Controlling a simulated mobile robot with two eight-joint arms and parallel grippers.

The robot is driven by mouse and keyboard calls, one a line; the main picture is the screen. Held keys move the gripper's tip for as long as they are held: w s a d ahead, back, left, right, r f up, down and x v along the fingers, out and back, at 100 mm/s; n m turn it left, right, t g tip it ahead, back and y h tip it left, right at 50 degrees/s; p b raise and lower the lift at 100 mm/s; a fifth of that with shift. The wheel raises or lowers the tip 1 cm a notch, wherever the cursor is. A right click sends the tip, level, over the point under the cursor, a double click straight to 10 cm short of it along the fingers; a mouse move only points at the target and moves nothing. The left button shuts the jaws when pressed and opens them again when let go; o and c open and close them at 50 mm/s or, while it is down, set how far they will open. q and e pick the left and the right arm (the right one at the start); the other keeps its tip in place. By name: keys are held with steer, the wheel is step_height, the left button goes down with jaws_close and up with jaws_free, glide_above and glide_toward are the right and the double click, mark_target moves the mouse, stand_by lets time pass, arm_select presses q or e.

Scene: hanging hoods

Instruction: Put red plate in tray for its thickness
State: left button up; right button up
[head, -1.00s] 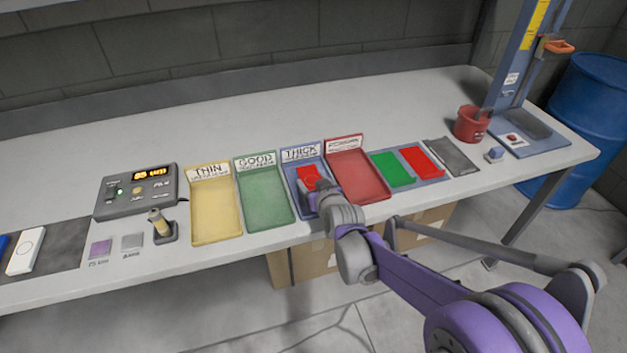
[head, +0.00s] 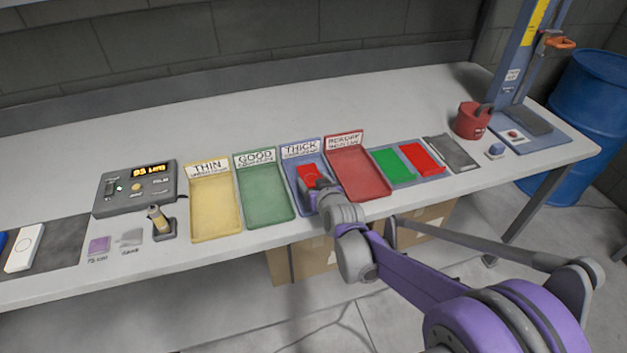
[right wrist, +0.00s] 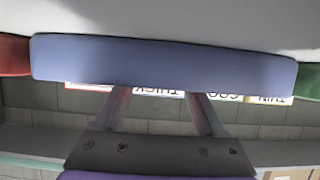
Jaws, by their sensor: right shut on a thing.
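A red plate (head: 307,174) is at the blue tray (head: 288,190) labelled THICK, over its floor. My right gripper (head: 320,186) is shut on this plate, at the front part of the tray. I cannot tell whether the plate touches the tray floor. In the right wrist view, the blue tray (right wrist: 165,60) crosses in front of the fingertips and hides them and the plate. My left gripper is not in view.
A yellow THIN tray (head: 215,212) and green GOOD tray (head: 264,195) stand left; a red tray (head: 358,175) adjoins on the right. Beyond it lie a green plate (head: 392,167) and another red plate (head: 422,160). A gauge box (head: 137,188) stands left. The table's back is clear.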

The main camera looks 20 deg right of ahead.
steer(key=shift+f, duration=0.2)
steer(key=o, duration=1.5)
